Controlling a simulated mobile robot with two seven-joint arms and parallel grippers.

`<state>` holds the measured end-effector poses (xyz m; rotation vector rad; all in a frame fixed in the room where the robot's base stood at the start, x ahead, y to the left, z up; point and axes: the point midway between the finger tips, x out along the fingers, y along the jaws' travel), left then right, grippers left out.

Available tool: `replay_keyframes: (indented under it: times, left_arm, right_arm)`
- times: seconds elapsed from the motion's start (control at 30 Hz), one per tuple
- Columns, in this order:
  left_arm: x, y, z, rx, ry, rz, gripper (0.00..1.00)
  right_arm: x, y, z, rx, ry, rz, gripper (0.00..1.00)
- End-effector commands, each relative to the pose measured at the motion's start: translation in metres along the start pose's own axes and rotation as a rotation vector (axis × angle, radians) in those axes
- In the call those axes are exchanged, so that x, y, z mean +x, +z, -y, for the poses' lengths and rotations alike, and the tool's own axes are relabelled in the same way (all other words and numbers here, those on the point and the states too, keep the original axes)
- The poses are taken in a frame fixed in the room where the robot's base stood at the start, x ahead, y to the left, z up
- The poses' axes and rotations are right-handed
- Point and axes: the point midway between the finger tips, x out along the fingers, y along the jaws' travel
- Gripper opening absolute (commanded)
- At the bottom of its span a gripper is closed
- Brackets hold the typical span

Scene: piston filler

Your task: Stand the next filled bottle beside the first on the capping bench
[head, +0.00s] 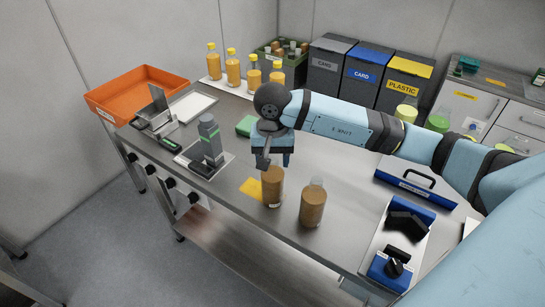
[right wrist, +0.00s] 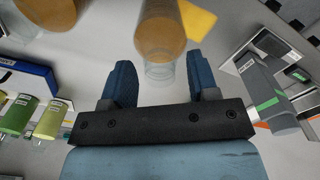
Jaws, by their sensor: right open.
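Two filled bottles of orange-brown liquid stand upright on the steel bench (head: 345,160). The left bottle (head: 272,190) is beside a yellow patch (head: 252,188), and the right bottle (head: 313,205) stands a short way from it with a clear, uncapped neck. My right gripper (head: 274,160) is directly above the left bottle, fingers pointing down and hiding its top. In the right wrist view, the open gripper (right wrist: 160,78) has a bottle's clear neck (right wrist: 159,70) between its fingertips, with a gap on each side. Part of another bottle (right wrist: 45,10) shows at upper left. My left gripper is not in view.
A grey upright device (head: 210,140) stands left of the bottles. Several yellow-capped bottles (head: 232,70) stand at the back, beside an orange tray (head: 135,97).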

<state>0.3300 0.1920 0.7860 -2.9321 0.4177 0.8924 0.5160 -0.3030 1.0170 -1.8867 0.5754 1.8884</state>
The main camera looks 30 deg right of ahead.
Motion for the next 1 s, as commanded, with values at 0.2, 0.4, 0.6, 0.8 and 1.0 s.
replay_keyframes:
  times: [0.2,0.4,0.6,0.8,1.0]
  left_arm:
    - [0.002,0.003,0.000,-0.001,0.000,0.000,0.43]
    - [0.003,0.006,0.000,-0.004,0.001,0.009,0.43]
    - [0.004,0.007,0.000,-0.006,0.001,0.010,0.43]
    - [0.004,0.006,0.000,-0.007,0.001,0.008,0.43]
    - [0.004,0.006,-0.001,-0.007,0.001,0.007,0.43]
  right_arm:
    - [-0.043,-0.001,0.001,-0.001,-0.005,-0.006,0.54]
    - [-0.086,-0.001,0.000,0.000,-0.004,-0.006,0.54]
    - [-0.113,-0.001,0.000,0.000,-0.003,-0.003,0.54]
    - [-0.120,0.000,0.000,0.000,-0.001,-0.001,0.54]
    - [-0.120,0.000,0.000,0.000,-0.001,-0.001,0.54]
